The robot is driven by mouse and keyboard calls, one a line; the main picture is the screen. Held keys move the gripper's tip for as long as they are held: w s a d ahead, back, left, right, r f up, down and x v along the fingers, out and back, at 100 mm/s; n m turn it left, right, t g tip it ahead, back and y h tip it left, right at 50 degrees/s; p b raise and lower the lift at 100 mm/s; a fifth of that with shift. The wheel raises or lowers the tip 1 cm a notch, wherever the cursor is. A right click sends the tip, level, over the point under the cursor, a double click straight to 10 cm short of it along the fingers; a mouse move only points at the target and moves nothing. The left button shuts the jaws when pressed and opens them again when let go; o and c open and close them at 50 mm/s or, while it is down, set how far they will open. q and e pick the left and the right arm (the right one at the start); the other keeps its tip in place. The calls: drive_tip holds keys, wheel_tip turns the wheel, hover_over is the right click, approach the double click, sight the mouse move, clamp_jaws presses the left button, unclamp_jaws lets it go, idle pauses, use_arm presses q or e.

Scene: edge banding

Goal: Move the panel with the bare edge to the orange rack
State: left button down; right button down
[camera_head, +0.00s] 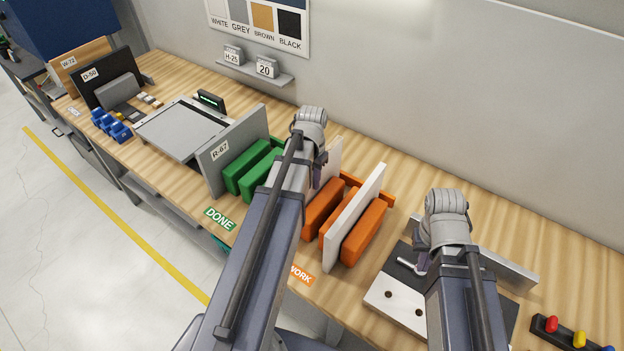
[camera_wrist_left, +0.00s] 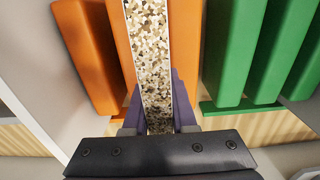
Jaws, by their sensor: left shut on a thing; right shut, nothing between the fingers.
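My left gripper (camera_head: 318,168) is shut on a white-faced panel (camera_head: 334,158) at the left part of the orange rack (camera_head: 325,208). The left wrist view shows this panel's speckled bare edge (camera_wrist_left: 152,60) between the fingers (camera_wrist_left: 155,105), with orange rack blocks (camera_wrist_left: 82,55) on either side. My arm hides its lower part in the head view, so I cannot tell if it rests on the rack's base. Another white panel (camera_head: 354,218) stands in the orange rack to the right. My right gripper (camera_head: 420,262) is shut and empty above the front right of the bench.
The green rack (camera_head: 247,170) stands left of the orange one, with grey panel R-07 (camera_head: 236,140) beside it. A drilled white plate (camera_head: 395,302) lies under my right arm. Colored knobs (camera_head: 552,324) sit at the right. The bench behind the racks is clear.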

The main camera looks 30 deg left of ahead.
use_arm(q)
drive_tip(key=c, duration=0.6)
unclamp_jaws()
drive_tip(key=shift+c, duration=0.2)
drive_tip(key=shift+r, duration=0.1)
wheel_tip(320, 180, up, 7)
drive_tip(key=p, duration=0.7)
